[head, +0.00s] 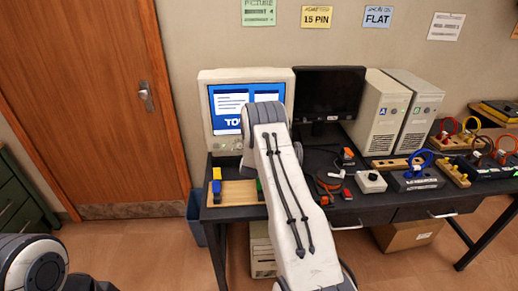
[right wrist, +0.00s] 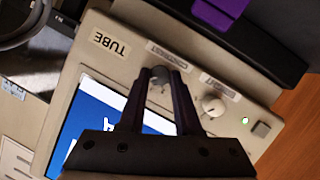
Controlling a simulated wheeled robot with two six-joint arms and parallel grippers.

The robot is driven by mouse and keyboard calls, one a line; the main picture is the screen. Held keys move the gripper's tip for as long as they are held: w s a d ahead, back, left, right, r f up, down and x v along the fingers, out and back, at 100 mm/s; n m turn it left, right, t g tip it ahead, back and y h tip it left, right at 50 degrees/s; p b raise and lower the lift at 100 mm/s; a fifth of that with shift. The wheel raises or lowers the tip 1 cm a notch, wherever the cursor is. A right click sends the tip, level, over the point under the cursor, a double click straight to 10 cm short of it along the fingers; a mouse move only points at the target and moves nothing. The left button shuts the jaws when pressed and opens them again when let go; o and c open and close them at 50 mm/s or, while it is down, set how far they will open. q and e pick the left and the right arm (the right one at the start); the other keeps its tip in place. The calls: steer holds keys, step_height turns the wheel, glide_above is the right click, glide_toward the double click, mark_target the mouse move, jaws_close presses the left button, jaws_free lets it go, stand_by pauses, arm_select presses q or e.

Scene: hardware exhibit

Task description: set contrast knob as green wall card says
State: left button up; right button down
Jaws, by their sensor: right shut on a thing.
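The green wall card (head: 259,12) hangs above the beige tube monitor (head: 246,76); its heading reads PICTURE, and the smaller lines with arrow marks are too small to read. My right gripper (right wrist: 166,76) is shut on the grey knob (right wrist: 158,80) nearer the TUBE label. The other, pale knob (right wrist: 212,105) stands free beside it. My right arm hides the gripper and knobs in the head view. My left gripper is out of view.
A green light (right wrist: 245,121) glows near the monitor's edge. A dark flat monitor (head: 328,92) and beige computer towers (head: 385,115) stand to the right on the black table. A wooden board with blocks (head: 236,193) lies at the table's front left. Cables and adapters lie right of my arm.

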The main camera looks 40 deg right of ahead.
steer(key=c, duration=0.6)
jaws_free()
steer(key=shift+a, duration=0.1)
steer(key=b+v, duration=0.2)
steer(key=v, duration=0.8)
steer(key=shift+s+a, duration=0.1)
steer(key=shift+s, duration=0.05)
